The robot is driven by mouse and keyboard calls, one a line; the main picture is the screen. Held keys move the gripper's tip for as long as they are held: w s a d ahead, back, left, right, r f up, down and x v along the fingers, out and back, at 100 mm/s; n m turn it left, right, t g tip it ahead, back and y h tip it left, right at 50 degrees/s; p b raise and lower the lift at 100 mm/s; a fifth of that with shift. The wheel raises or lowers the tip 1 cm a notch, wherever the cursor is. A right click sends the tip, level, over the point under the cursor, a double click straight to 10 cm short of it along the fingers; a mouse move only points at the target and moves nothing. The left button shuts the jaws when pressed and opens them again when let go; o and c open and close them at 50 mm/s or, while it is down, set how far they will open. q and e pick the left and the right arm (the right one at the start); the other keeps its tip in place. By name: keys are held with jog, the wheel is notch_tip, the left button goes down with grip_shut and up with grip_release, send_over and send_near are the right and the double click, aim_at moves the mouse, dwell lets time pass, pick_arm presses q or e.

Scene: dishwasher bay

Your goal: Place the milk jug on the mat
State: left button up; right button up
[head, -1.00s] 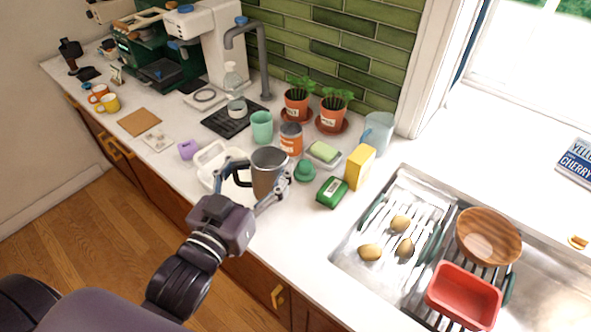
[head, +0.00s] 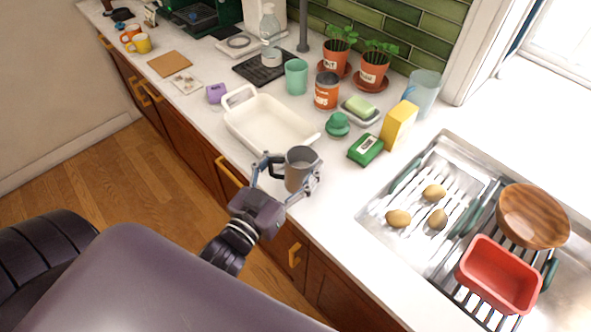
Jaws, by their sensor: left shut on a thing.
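The milk jug (head: 301,168) is a grey metal jug with a dark handle on its left side. My left gripper (head: 287,184) is shut on it, one finger on each side, and holds it roughly upright near the counter's front edge. Whether its base is clear of the counter is hard to tell. A dark ribbed mat (head: 250,70) lies farther back with a small pale cup (head: 271,56) on it. A flat brown cork-like mat (head: 169,64) lies bare near the front edge, farther left. My right gripper is not in view.
A white baking dish (head: 268,122) lies just behind the jug. A green cup (head: 296,76), an orange tin (head: 327,91), a green packet (head: 366,149) and a yellow box (head: 399,125) stand around. The sink (head: 420,180) is to the right.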

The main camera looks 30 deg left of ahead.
aim_at(289, 181)
pick_arm(q)
jog(key=shift+f, duration=1.45)
jog(key=shift+f, duration=0.15)
jog(key=o, duration=1.8)
jog(key=shift+s+a+b, duration=0.2)
jog(key=shift+s+b, duration=0.6)
jog(key=shift+s, duration=2.2)
jog(key=shift+s+a+b, duration=0.2)
jog(key=shift+s+b, duration=0.6)
jog(key=shift+s, duration=2.2)
